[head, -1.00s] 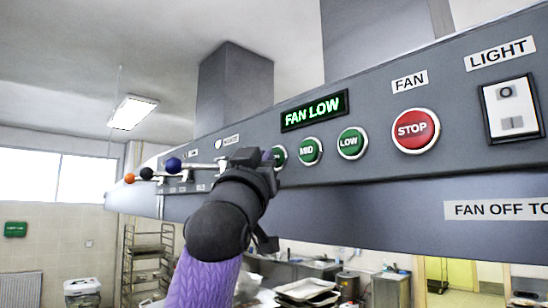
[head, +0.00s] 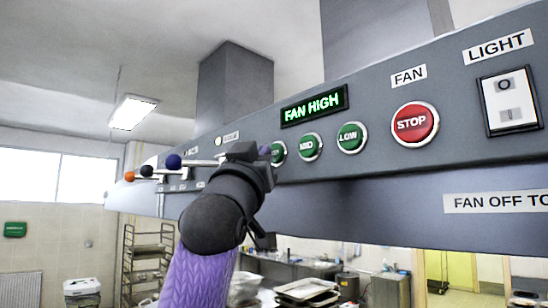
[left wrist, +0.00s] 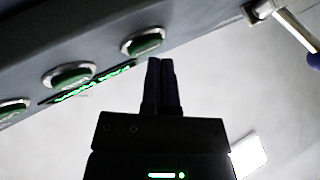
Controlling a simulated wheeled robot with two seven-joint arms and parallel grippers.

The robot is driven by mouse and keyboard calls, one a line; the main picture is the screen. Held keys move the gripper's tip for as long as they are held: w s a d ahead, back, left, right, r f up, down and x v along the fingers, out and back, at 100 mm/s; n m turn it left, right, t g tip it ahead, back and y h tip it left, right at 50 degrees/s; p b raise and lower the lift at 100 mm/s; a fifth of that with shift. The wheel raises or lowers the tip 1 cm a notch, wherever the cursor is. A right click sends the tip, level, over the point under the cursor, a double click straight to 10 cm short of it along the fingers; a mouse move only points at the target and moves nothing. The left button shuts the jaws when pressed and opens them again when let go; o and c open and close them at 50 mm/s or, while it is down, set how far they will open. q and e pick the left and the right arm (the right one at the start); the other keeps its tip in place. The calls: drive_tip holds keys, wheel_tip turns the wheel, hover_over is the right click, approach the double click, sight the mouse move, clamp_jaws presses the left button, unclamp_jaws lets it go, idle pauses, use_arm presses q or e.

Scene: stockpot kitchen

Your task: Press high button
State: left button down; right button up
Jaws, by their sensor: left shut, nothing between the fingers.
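The high button (head: 279,152) is the leftmost green button on the grey hood panel. My left gripper covers part of it and of its label in the head view. In the left wrist view, the button nearest the fingertips (left wrist: 143,41) shows whole, with a pale ring. My left gripper (head: 265,151) is shut and empty, with its fingertips at the button's left side. In the left wrist view its fingertips (left wrist: 160,62) lie beside the button; I cannot tell whether they touch. The display (head: 314,106) reads FAN HIGH in green. My right gripper is out of view.
The MID button (head: 310,146), LOW button (head: 351,137) and red STOP button (head: 414,124) run to the right, then a light switch (head: 510,103). Levers with coloured knobs, one of them dark blue (head: 173,162), stick out at the left. Trays and counters stand below.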

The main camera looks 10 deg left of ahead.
use_arm(q)
drive_tip(key=shift+s+a, duration=0.2)
drive_tip(key=shift+s, duration=0.05)
drive_tip(key=s+a+b, duration=0.1)
drive_tip(key=s, duration=0.1)
drive_tip(key=s+a+b, duration=0.2)
idle(0.4)
idle(0.6)
